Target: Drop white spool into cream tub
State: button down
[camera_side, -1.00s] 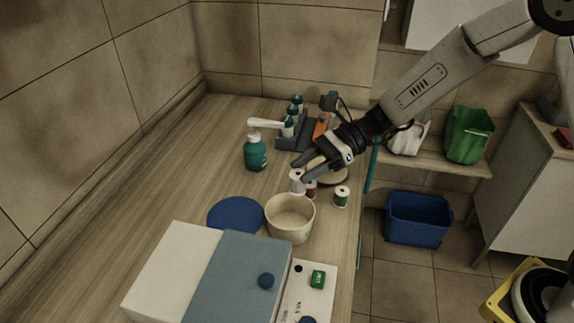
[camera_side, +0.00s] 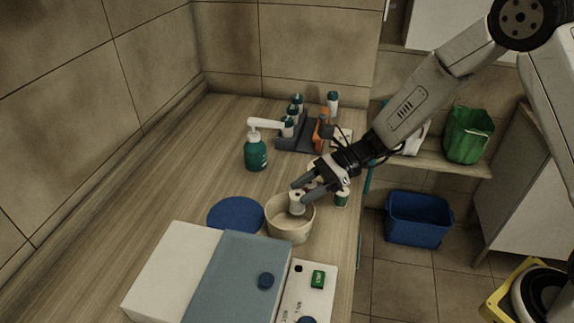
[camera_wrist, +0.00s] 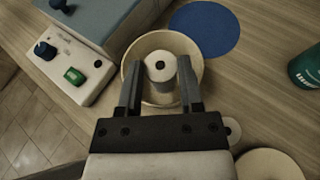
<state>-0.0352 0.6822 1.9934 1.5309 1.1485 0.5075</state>
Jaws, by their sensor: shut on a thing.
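The white spool (camera_side: 297,204) is held between the fingers of my gripper (camera_side: 301,193). In the wrist view, the spool (camera_wrist: 160,67) sits between my two fingertips (camera_wrist: 160,78) with its round end and dark centre hole showing. The cream tub (camera_side: 290,231) stands on the counter, and the spool is over its opening. In the wrist view the tub's rim (camera_wrist: 196,62) surrounds the spool and fingertips. I cannot tell exactly how far the spool is below or above the rim.
A green spool (camera_side: 342,197) stands close right of the tub. A blue disc (camera_side: 236,214) lies to its left, and a blue-grey and white box (camera_side: 240,277) is in front. A teal pump bottle (camera_side: 256,153) and a dark rack (camera_side: 300,143) stand behind.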

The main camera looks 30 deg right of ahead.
jog(key=shift+f, duration=0.15)
jog(key=shift+c, duration=0.8)
grip_release()
jog(key=shift+d, duration=0.1)
jog(key=v, duration=0.7)
jog(key=shift+d, duration=0.25)
jog(key=shift+s, duration=0.2)
